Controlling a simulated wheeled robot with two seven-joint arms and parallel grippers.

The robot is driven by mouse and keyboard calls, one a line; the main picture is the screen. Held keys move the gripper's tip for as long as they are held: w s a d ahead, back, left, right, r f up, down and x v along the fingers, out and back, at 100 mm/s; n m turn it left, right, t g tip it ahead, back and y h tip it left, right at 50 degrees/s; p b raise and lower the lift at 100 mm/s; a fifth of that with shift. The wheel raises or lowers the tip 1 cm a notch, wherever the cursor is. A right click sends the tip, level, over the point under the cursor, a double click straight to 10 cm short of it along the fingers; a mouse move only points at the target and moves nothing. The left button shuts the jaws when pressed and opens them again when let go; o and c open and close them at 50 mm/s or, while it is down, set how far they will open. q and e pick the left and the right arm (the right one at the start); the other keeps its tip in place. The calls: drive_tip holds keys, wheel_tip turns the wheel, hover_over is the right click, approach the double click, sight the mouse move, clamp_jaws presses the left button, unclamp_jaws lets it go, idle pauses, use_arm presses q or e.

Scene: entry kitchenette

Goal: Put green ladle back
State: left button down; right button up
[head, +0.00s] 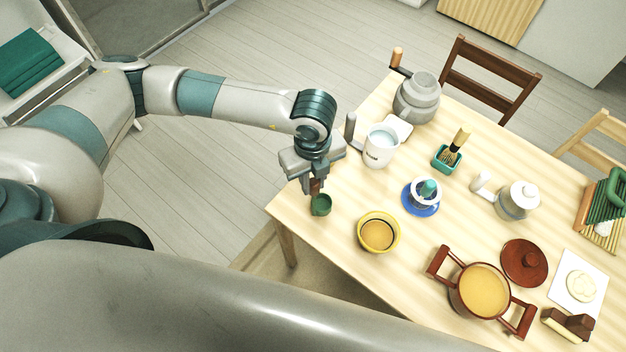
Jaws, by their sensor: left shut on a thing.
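The green ladle (321,206) is in the head view, near the left corner of the wooden table (340,255). Its small green bowl hangs below my left gripper (316,188), with a short reddish-brown piece of handle showing between the fingers. My left gripper is shut on this handle and points down. The rest of the handle is hidden by the gripper. I cannot tell whether the ladle's bowl touches the tabletop. My right gripper is not in view.
A yellow bowl (363,247) stands right of the ladle. A white mug (377,157), grey jar (412,108), blue saucer (411,208) and green brush holder (447,165) stand farther back. A red-brown pot (459,303), its lid (524,262) and a white pitcher (514,207) are at the right.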

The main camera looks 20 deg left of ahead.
use_arm(q)
drive_tip(key=shift+f, duration=0.6)
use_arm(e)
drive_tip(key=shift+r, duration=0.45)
use_arm(q)
drive_tip(key=shift+f, duration=0.3)
drive_tip(key=c, duration=1.6)
unclamp_jaws()
drive_tip(key=shift+r, duration=0.1)
drive_tip(key=shift+o, duration=0.2)
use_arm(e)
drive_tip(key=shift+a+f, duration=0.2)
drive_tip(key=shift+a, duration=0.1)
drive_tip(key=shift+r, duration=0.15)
